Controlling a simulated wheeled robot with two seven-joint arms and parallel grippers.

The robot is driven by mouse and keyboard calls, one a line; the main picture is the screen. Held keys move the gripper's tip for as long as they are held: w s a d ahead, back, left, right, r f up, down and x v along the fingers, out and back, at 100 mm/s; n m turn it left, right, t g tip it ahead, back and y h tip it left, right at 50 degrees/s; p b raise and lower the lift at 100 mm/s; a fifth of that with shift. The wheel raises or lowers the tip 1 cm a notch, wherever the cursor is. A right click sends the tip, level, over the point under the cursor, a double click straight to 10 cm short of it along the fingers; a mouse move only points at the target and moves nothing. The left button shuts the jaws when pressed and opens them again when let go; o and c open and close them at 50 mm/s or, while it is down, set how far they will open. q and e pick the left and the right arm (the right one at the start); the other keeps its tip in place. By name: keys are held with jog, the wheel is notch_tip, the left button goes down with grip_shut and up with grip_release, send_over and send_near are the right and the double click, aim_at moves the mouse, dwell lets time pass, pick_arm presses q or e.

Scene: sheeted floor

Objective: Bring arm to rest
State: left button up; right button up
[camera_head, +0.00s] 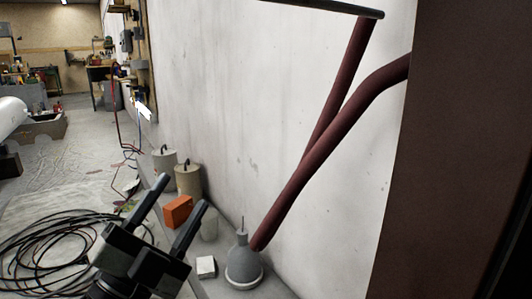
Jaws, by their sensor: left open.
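My left gripper (174,212) shows at the lower left of the head view. Its two dark fingers are spread apart and point up and to the right. My right gripper is not in view.
Along the white wall (240,90) stand two lidded canisters (188,180), an orange block (177,211), a pale cup (209,225), a white cube (206,267) and a grey flask (243,262). Dark red pipes (320,150) lean there. Coiled cables (40,245) lie left.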

pick_arm(q)
jog(key=s+d+f+n+g+y, duration=0.25)
jog(key=s+f+n+g, duration=0.2)
jog(key=f+n, duration=0.45)
jog(key=s+d+f+n+g+y, duration=0.1)
jog(key=s+d+f+n+g, duration=0.2)
jog(key=s+f+n, duration=0.45)
jog(key=a+r+g+y+p, duration=0.3)
jog(key=a+r+y+p, duration=0.2)
jog(key=p, duration=2.3)
notch_tip(320, 180, up, 3)
jog(key=shift+s+a+f+p, duration=0.1)
jog(key=shift+s+a+p, duration=0.3)
jog(key=shift+a, duration=0.65)
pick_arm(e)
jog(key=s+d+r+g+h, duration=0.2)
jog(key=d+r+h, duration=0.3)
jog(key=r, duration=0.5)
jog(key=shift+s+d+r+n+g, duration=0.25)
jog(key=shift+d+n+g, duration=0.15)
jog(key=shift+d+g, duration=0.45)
